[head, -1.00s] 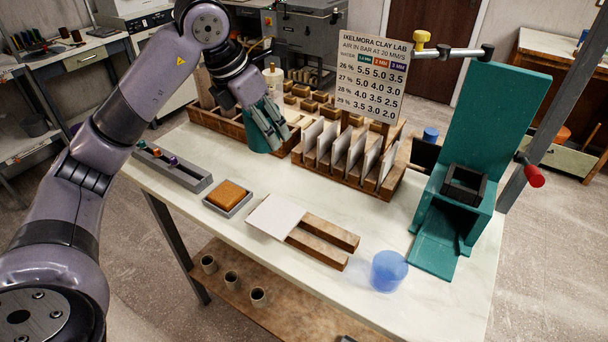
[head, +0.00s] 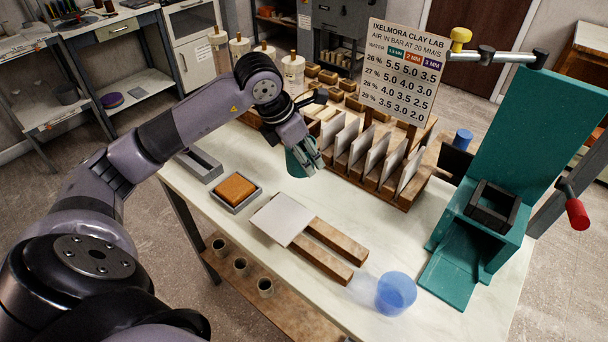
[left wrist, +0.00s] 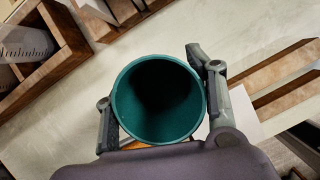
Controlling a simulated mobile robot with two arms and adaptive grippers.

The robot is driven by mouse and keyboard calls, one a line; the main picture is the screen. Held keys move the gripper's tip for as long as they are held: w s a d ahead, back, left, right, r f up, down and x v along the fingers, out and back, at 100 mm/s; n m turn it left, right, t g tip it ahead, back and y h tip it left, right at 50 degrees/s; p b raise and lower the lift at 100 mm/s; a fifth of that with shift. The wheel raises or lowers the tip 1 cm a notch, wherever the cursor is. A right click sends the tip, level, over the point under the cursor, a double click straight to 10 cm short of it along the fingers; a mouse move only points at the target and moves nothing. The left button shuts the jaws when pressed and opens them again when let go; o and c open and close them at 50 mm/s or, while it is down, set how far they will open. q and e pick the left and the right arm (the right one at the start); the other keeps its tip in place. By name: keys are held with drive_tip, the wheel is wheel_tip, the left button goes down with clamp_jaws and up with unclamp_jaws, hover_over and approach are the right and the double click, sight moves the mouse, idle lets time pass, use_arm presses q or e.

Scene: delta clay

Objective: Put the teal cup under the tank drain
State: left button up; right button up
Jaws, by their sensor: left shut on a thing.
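The teal cup (head: 299,163) is held in my left gripper (head: 308,154), in front of the left end of the slab rack. In the left wrist view the cup (left wrist: 158,100) shows its round open mouth and dark inside. The fingers of my left gripper (left wrist: 160,104) are shut on it from both sides. The head view does not show clearly whether its base touches the table. A see-through blue cylinder (head: 396,293) stands near the table's front edge, right of centre. I cannot make out a tank drain for certain. My right gripper is not in view.
A wooden rack of upright slabs (head: 384,186) and a sign (head: 401,70) stand behind. A teal press-like stand (head: 505,160) is at the right. A white tile (head: 282,219), wooden bars (head: 328,250) and an orange block (head: 236,187) lie in front. Free tabletop surrounds the blue cylinder.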

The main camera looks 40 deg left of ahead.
use_arm(q)
wheel_tip(320, 180, down, 3)
drive_tip(key=shift+s+f, duration=0.1)
drive_tip(key=shift+f+p, duration=0.4)
drive_tip(key=shift+f, duration=1.5)
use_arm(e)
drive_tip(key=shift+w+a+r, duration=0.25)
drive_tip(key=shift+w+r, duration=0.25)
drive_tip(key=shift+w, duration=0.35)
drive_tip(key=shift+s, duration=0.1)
use_arm(q)
drive_tip(key=shift+f, duration=0.15)
drive_tip(key=o, duration=1.1)
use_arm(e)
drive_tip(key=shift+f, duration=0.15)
